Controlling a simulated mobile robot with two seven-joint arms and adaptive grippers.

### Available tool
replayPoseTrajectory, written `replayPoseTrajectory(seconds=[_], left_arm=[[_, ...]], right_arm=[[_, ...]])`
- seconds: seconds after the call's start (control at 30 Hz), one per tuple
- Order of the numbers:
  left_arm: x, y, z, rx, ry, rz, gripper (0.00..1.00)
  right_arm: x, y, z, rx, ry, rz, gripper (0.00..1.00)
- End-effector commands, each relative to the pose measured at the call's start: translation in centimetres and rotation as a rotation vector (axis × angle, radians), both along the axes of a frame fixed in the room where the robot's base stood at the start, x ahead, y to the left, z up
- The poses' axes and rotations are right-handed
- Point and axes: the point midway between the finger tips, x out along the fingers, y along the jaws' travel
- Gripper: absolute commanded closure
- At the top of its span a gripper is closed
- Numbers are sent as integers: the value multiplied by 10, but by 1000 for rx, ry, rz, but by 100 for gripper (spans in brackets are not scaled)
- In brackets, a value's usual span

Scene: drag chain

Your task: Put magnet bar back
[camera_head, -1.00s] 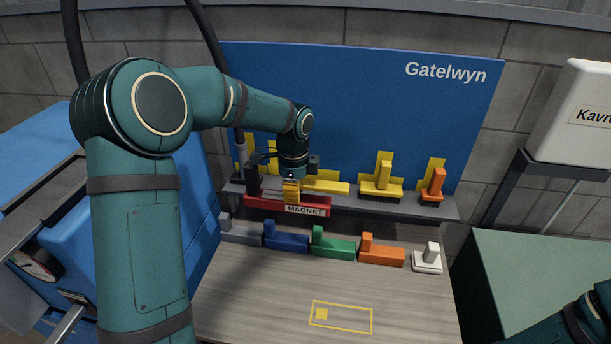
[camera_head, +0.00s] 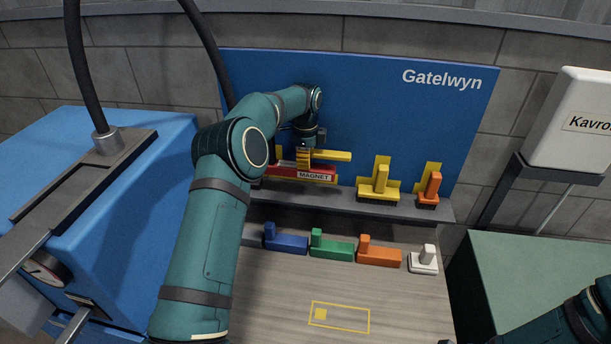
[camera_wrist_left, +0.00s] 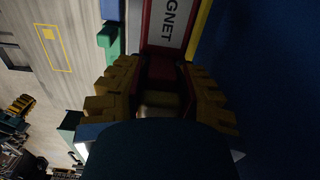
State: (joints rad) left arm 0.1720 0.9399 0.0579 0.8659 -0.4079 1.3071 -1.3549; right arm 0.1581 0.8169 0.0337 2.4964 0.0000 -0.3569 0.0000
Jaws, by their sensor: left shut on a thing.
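The magnet bar (camera_head: 298,173) is red with a white "MAGNET" label. In the head view it is in front of the blue board, above the shelf. It also fills the top middle of the left wrist view (camera_wrist_left: 168,28). My left gripper (camera_head: 303,158) is shut on the magnet bar. Its ridged yellow fingers (camera_wrist_left: 158,97) lie either side of the grip in the dark wrist view. What seems to be my right gripper (camera_wrist_left: 22,105) shows small at the left of the wrist view, its opening unclear.
The shelf (camera_head: 350,200) carries a yellow piece (camera_head: 380,183) and an orange piece (camera_head: 430,188) at right. Blue (camera_head: 286,243), green (camera_head: 332,248), orange (camera_head: 379,255) and white (camera_head: 424,262) pieces line the bench. The front bench with a yellow outline (camera_head: 340,318) is clear.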

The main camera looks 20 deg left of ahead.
Motion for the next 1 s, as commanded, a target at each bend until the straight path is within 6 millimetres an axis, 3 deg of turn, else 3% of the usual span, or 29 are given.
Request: replayPoseTrajectory(seconds=[0.1, 0.37, 0.6, 1.0], left_arm=[[-1, 0, -15, -1, 2, 0, 100], [-1, 0, -31, -1, 2, 1, 100], [1, 0, -66, -1, 2, 1, 100], [3, 1, -72, 0, 0, 0, 100]], right_arm=[[0, 0, 0, 0, 0, 0, 100], [0, 0, 2, 0, 0, 0, 100], [0, 0, 7, 0, 1, 1, 100], [0, 0, 6, 0, 1, 1, 100]])
